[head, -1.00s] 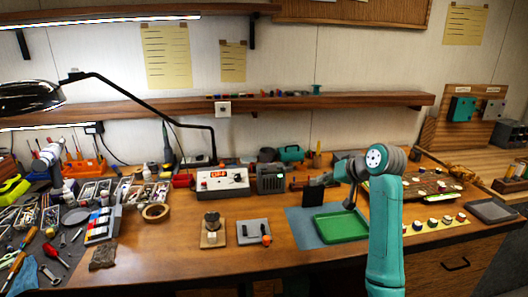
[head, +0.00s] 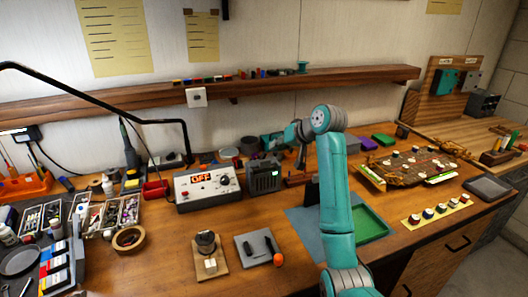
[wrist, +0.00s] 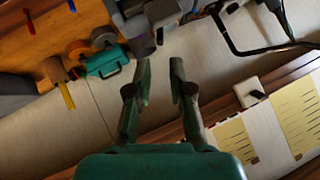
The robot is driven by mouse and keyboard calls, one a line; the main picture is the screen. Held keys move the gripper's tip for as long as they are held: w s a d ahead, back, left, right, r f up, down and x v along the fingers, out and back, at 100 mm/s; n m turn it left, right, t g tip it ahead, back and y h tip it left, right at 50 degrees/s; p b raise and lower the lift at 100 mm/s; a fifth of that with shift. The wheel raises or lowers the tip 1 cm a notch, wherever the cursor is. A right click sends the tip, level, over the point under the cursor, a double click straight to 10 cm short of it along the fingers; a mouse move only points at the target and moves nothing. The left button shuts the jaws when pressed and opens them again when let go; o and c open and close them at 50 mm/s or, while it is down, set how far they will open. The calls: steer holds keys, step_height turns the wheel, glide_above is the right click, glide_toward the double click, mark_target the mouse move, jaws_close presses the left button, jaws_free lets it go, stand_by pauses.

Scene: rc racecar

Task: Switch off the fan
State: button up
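A dark grey box with a grille and a small green light (head: 264,177) stands on the bench; it may be the fan, but I cannot be sure. To its left is a white control box (head: 208,188) with a red "OFF" display and a dark knob. A small white box (head: 196,97) is mounted on the shelf edge; it also shows in the wrist view (wrist: 251,91). My gripper (head: 301,160) hangs to the right of the grey box, partly hidden by my arm. In the wrist view my gripper (wrist: 160,62) has its fingers apart, with nothing held between them.
A wooden block with a round part (head: 207,254) and a grey pad (head: 257,246) lie at the front. A tape roll (head: 128,239) is at left. The shelf (head: 130,110) crosses above the bench.

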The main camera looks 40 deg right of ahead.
mark_target(263, 156)
steer(key=x, duration=0.8)
jaws_close()
